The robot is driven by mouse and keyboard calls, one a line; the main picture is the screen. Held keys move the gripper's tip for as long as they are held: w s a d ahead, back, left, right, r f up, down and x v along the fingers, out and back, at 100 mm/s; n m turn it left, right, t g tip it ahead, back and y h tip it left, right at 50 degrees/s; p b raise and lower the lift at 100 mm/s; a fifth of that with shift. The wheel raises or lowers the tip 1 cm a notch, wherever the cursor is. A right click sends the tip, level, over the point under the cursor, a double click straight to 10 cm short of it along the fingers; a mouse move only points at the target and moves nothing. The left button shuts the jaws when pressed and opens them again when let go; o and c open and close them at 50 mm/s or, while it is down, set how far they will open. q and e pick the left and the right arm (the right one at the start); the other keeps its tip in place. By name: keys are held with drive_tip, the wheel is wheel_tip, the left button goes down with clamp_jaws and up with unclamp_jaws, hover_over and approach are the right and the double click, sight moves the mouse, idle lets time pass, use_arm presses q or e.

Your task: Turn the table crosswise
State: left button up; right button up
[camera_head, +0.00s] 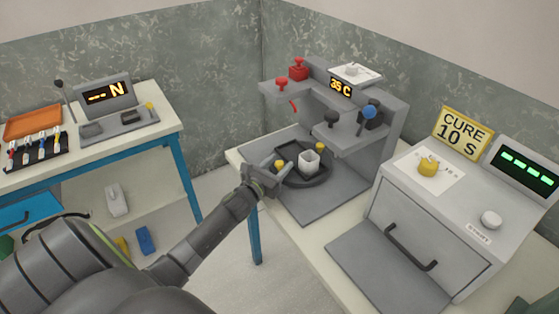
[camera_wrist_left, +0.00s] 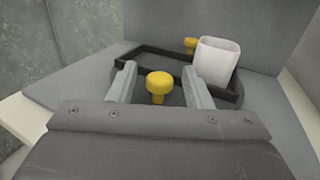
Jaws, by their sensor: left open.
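The dark round turntable (camera_head: 308,182) sits on the grey base of the press. It carries a black rectangular frame (camera_wrist_left: 150,53) with a white square cup (camera_head: 308,160) in or beside it; the cup also shows in the left wrist view (camera_wrist_left: 216,65). Two yellow knobs stand on opposite sides of the turntable: a near-left knob (camera_head: 279,164) and a far-right knob (camera_head: 320,148). My left gripper (camera_head: 277,177) is open at the near-left knob. In the left wrist view this knob (camera_wrist_left: 159,82) stands between the two fingers, with gaps on both sides. My right gripper is not in view.
A curing oven (camera_head: 440,215) stands to the right. A separate bench (camera_head: 165,122) at left holds an orange tray (camera_head: 33,122).

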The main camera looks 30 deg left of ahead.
use_arm(q)
drive_tip(key=shift+w, duration=0.45)
clamp_jaws()
